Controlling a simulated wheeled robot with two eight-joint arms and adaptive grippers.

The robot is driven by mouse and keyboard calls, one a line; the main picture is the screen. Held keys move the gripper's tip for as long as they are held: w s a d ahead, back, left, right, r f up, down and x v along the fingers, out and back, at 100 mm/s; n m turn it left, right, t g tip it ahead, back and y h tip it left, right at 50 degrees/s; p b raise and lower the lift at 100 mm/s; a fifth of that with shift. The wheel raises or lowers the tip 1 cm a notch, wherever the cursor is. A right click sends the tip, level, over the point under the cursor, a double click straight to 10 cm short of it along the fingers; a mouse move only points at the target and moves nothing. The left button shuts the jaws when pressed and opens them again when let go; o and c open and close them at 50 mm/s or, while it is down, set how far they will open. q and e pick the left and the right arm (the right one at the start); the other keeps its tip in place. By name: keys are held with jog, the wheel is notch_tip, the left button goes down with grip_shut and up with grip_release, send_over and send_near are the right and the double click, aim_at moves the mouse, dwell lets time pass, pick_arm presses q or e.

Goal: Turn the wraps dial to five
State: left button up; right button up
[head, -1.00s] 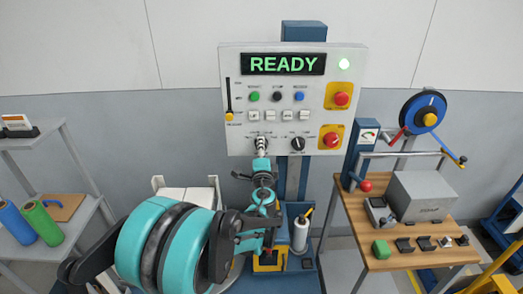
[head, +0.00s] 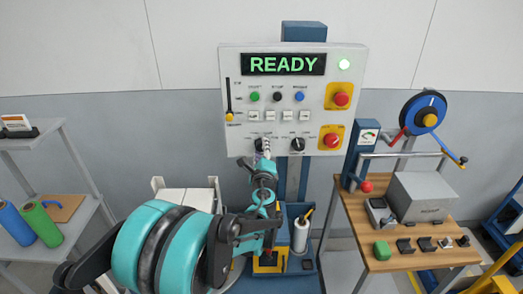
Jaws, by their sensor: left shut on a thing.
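A white control panel (head: 233,133) stands upright ahead, its display reading READY (head: 283,65). Two dials sit in its lower row. The right one is a black dial (head: 298,144) in clear view. The left dial is mostly hidden behind my left gripper (head: 264,154), which is shut on it at the panel's lower edge. The small lettering around the dials is too small to read, so I cannot tell the dial's setting. My right gripper is not in view.
Red knobs on yellow plates (head: 341,98) sit at the panel's right side. Green, black and blue buttons (head: 277,96) and a slider (head: 229,108) are above the dials. A wooden bench (head: 413,262) with a grey box (head: 420,195) stands right. Left are shelves with rolls (head: 40,222).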

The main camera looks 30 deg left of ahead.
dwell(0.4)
pick_arm(q)
jog(key=o, duration=1.2)
jog(key=shift+c, duration=0.2)
jog(key=v, duration=1.2)
jog(key=shift+s, duration=0.1)
jog(key=s+d+f+n+g+h, duration=0.25)
jog(key=s+f+n+g, duration=0.3)
jog(key=s+n, duration=0.45)
jog(key=s+d+f+n+g+h, duration=0.1)
jog(key=s+d+f+n+h, duration=0.2)
jog(key=d, duration=0.3)
jog(key=s+d+f+n+g+h, duration=0.1)
jog(key=s+d+f+n+h, duration=0.2)
jog(key=s+d+n+h, duration=0.1)
jog(key=shift+s+d+n+g, duration=0.4)
jog(key=shift+s+d, duration=0.35)
jog(key=shift+d, duration=0.5)
